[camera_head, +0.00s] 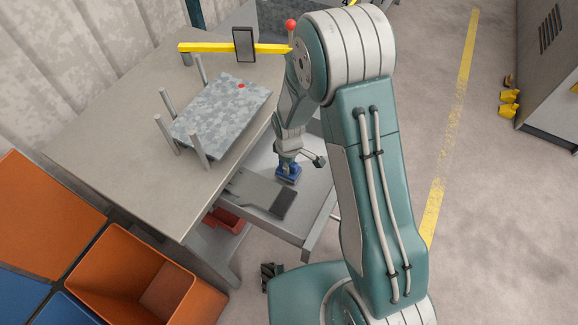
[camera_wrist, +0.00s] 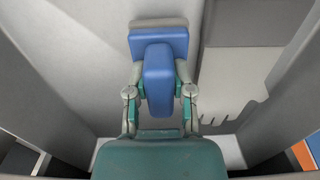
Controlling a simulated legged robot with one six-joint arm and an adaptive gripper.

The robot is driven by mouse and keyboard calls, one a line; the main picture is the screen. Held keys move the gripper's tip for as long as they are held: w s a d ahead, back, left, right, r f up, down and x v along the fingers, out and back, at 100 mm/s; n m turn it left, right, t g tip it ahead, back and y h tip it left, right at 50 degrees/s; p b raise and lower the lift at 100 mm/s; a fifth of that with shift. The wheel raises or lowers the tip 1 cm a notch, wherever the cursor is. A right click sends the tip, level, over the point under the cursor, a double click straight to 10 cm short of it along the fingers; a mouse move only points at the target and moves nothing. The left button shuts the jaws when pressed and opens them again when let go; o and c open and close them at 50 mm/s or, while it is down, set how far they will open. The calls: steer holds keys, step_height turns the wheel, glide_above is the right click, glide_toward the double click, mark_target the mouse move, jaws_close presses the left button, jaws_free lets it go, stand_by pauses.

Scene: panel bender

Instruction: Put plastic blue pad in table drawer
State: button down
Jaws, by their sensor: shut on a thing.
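The blue pad (camera_wrist: 158,75) is between the fingers of my gripper (camera_wrist: 159,92) in the wrist view, with its wider blue plate at the far end. In the head view the blue pad (camera_head: 288,173) shows below my gripper (camera_head: 288,158), inside the open table drawer (camera_head: 318,197). My gripper is shut on the pad. The drawer's grey floor lies under the pad; whether the pad touches it I cannot tell. The drawer is pulled out from the table (camera_head: 110,130).
A grey metal plate (camera_head: 220,108) with upright posts and a yellow bar (camera_head: 215,47) are on the table. A dark flat object (camera_head: 284,204) shows in the drawer. An orange bin (camera_head: 130,270) stands at front left, and a red container (camera_head: 228,220) sits below the drawer.

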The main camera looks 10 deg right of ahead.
steer(key=shift+f, duration=0.55)
steer(key=shift+c, duration=2.4)
jaws_free()
step_height(320, 180, up, 12)
steer(key=shift+r, duration=0.15)
step_height(320, 180, up, 7)
steer(key=m+t, duration=0.1)
steer(key=m, duration=0.1)
glide_above(297, 173)
steer(key=s+d+r+m+t, duration=0.2)
steer(key=s+d+r+m, duration=0.2)
steer(key=s+r, duration=0.4)
steer(key=s+d+r+m+t, duration=0.2)
steer(key=s+d+r+m, duration=0.2)
steer(key=s+r, duration=0.4)
steer(key=shift+s+m+t, duration=0.3)
steer(key=shift+s+m, duration=0.3)
steer(key=shift+s, duration=0.2)
